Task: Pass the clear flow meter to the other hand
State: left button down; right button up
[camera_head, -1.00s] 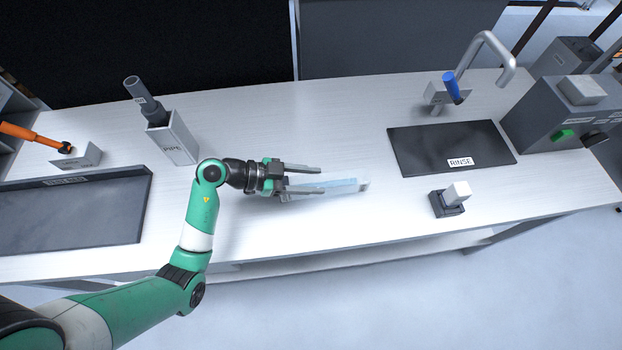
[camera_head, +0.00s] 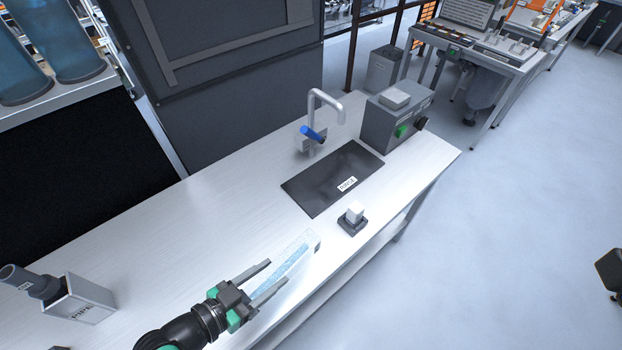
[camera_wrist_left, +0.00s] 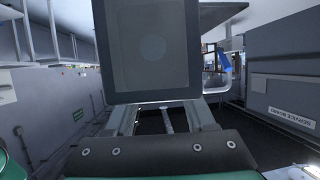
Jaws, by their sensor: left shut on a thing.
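The clear flow meter (camera_head: 299,256) is a long transparent bar with a pale blue strip along it and a light end at upper right. My left gripper (camera_head: 278,273) is shut on it, with one finger along each side; the meter sticks out beyond the fingertips over the front part of the white bench. In the left wrist view, a grey block face with a faint circle (camera_wrist_left: 150,48) fills the space ahead of the fingers; I cannot tell if it is the meter's end. My right gripper is not in view.
A dark rinse mat (camera_head: 325,180), a small white block on a black base (camera_head: 353,216), a faucet (camera_head: 325,100) and a grey box with a green button (camera_head: 392,125) stand beyond the meter. A grey pipe holder (camera_head: 85,300) is at lower left. The mid-left bench (camera_head: 190,225) is clear.

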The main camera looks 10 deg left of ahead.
pick_arm(q)
jog(key=a+n+t+y, duration=0.1)
jog(key=a+n+y, duration=0.1)
jog(key=a, duration=0.4)
jog(key=s+r+p, duration=0.2)
jog(key=r+p, duration=1)
jog(key=r, duration=0.1)
jog(key=s+r+p, duration=0.1)
jog(key=r+p, duration=1.2)
jog(key=shift+s+d+r, duration=0.2)
jog(key=shift+s, duration=0.2)
